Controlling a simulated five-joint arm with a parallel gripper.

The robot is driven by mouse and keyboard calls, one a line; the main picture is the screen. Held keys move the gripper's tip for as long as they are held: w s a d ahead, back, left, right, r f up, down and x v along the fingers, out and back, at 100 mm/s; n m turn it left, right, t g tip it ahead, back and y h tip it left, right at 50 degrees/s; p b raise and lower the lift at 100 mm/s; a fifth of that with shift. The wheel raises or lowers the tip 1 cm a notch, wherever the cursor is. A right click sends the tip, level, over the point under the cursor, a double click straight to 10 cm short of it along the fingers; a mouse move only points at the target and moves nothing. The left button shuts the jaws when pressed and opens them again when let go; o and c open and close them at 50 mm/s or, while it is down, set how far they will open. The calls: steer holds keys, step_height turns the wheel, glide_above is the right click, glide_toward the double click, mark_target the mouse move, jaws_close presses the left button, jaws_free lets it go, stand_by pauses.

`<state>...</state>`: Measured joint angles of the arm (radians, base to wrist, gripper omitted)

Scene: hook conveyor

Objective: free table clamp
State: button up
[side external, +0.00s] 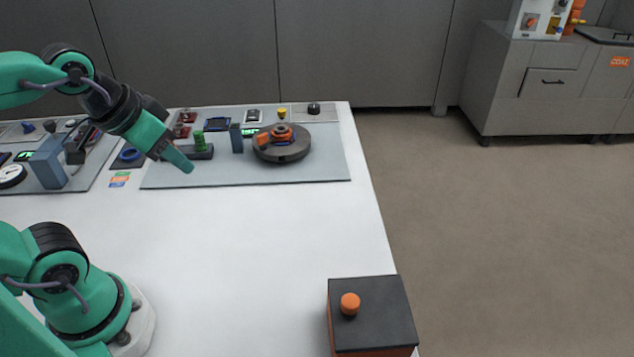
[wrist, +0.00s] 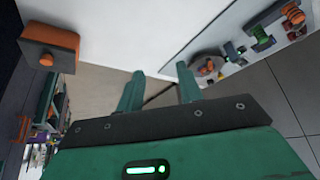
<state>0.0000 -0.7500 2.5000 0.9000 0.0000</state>
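A dark round turntable (side external: 290,152) stands on the grey mat at the back of the table, with an orange clamp-like part (side external: 281,132) on top. In the wrist view the round turntable (wrist: 203,72) shows small, ahead and to the right of the fingers. My gripper (side external: 184,163) hangs above the mat, left of the turntable and apart from it. In the wrist view my gripper (wrist: 160,88) has its two green fingers spread with nothing between them. Whether the clamp is tight is too small to tell.
A dark box (side external: 385,310) with an orange knob (side external: 350,303) sits at the table's front right corner. A green part (side external: 200,141) on a dark base and a blue-grey block (side external: 237,138) stand left of the turntable. The white table's middle is clear.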

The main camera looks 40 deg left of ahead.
steer(key=shift+w+r, duration=0.1)
steer(key=shift+c, duration=0.4)
steer(key=w+a+r+g, duration=0.1)
steer(key=w+a, duration=0.2)
steer(key=w, duration=0.6)
steer(key=w+a+r+g, duration=0.1)
steer(key=w+a+g, duration=0.15)
steer(key=w, duration=0.65)
steer(key=w+a+f, duration=0.3)
steer(key=w+f, duration=0.1)
steer(key=w+a+f+g, duration=0.1)
steer(key=w+a+f, duration=0.3)
steer(key=w, duration=0.1)
steer(key=w+a+f+g, duration=0.1)
steer(key=w+a+f, duration=0.2)
steer(key=w+a, duration=0.1)
steer(key=shift+w+f, duration=0.2)
steer(key=shift+f, duration=0.2)
steer(key=shift+w+a+f, duration=0.1)
steer(key=shift+w+f, duration=0.05)
steer(key=shift+f, duration=0.1)
